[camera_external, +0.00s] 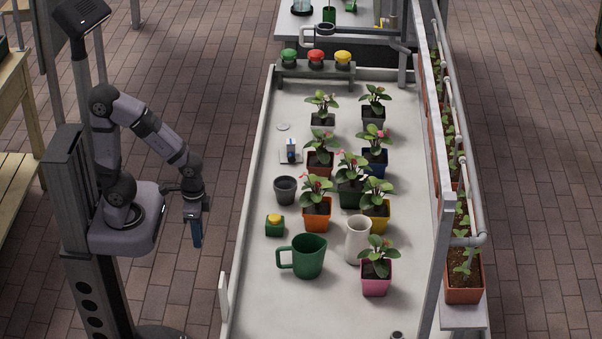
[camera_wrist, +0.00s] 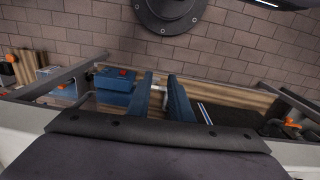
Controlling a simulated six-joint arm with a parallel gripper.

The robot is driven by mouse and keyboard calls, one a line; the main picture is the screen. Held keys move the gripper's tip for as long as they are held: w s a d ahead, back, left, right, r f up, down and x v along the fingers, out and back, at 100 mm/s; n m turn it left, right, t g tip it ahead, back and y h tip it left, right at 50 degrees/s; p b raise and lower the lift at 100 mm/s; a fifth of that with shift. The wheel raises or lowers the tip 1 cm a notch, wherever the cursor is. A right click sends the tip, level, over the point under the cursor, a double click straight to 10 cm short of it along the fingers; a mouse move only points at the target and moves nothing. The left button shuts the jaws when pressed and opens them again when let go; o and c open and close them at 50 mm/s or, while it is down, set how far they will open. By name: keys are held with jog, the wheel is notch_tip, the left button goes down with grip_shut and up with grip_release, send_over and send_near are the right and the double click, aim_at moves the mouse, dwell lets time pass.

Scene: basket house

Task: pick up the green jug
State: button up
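The green jug (camera_external: 309,256) stands upright on the white table, near its front left part. Its handle points left. My gripper (camera_external: 196,242) hangs off the table's left side, left of the jug and apart from it, with its blue fingers pointing down. In the wrist view my gripper (camera_wrist: 160,78) shows two blue fingers with a gap between them, open and empty. The jug is not seen in the wrist view.
A white pitcher (camera_external: 357,240) and a pink-potted plant (camera_external: 376,277) stand right of the jug. A yellow button on a green box (camera_external: 275,225) and a dark pot (camera_external: 285,190) stand behind it. Several potted plants fill the middle. The table's front is mostly clear.

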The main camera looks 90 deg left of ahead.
aim_at(299, 257)
jog(key=w+d+r+n+h+p, duration=0.1)
jog(key=w+d+r+n+h, duration=0.1)
jog(key=w+n+h, duration=0.1)
jog(key=w+d+r+n+h+p, duration=0.2)
jog(key=w+d+n+h, duration=0.1)
jog(key=w+n, duration=0.2)
jog(key=w+d+r+n+h+p, duration=0.2)
jog(key=w+d+r+n+h, duration=0.1)
jog(key=w+n, duration=0.1)
jog(key=shift+w+d+r+n, duration=0.1)
jog(key=shift+d+n, duration=0.1)
jog(key=shift+n, duration=0.5)
jog(key=w+a+n+t+h, duration=0.1)
jog(key=w+n+t, duration=0.1)
jog(key=w, duration=0.1)
jog(key=w+a+n+t+h+p, duration=0.1)
jog(key=w+a+n, duration=0.1)
jog(key=w+n, duration=0.1)
jog(key=w+a+n+t+h, duration=0.1)
jog(key=w+n+t, duration=0.1)
jog(key=w+n, duration=0.1)
jog(key=shift+w+a+f+t+p, duration=0.25)
jog(key=shift+w+a+t+p, duration=0.05)
jog(key=shift+w+a, duration=0.1)
jog(key=shift+p+x, duration=0.65)
jog(key=shift+x, duration=2.75)
jog(key=shift+s+d, duration=0.1)
jog(key=shift+d, duration=0.1)
jog(key=shift+p+x, duration=0.8)
jog(key=shift+x, duration=1.7)
